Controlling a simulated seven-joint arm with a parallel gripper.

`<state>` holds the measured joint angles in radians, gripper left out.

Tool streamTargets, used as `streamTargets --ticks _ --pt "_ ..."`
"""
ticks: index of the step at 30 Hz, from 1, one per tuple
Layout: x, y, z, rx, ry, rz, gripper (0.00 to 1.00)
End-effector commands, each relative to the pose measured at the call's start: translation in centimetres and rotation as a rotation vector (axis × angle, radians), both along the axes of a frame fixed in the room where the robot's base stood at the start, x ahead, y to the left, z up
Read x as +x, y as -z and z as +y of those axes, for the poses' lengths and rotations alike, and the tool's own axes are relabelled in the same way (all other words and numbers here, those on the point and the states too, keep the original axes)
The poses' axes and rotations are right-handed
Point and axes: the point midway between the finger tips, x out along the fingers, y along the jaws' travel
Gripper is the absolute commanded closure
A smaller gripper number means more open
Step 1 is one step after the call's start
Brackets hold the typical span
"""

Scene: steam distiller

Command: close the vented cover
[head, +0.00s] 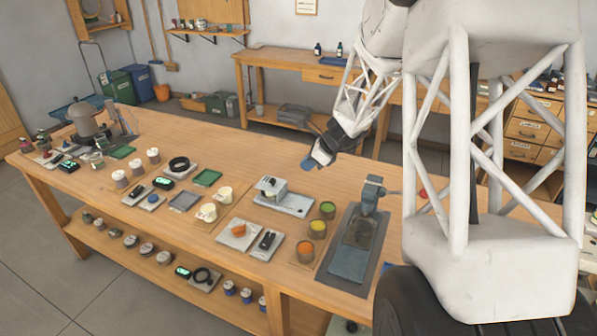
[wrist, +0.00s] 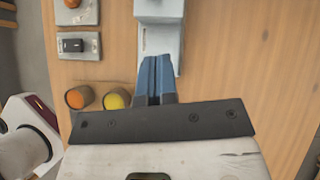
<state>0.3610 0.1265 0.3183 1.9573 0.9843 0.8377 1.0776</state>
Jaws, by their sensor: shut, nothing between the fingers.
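I cannot single out the vented cover with certainty. A pale grey device with a raised box part (head: 271,187) on a flat base (head: 291,205) stands mid-table. It also shows at the top of the wrist view, with its box part (wrist: 158,10) and base (wrist: 172,45). Vents are too small to make out. My gripper (head: 307,163) is above the table, behind and right of this device in the head view. In the wrist view, the blue fingers of my gripper (wrist: 154,62) are together and empty, overlapping the device's base in the picture; contact cannot be told.
Orange (head: 306,250), yellow (head: 317,229) and green (head: 328,209) cups stand nearby. A grey device (head: 371,193) stands on a dark mat to the right. A plate with a black switch (head: 267,241) lies in front. Bare wood (wrist: 245,60) lies right of my fingers.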

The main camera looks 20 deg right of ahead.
Motion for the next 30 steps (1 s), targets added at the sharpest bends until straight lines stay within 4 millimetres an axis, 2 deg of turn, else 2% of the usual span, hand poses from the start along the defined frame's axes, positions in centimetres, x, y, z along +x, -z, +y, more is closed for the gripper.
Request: streamTargets --ticks 7,25,30 --pt "-0.7 -1.5 -1.0 0.0 -0.001 -0.001 1.0" --pt "-0.8 -1.7 -1.1 0.0 -0.001 -0.001 1.0" --pt "-1.3 -2.1 -0.6 -0.016 -0.027 -0.009 1.0"
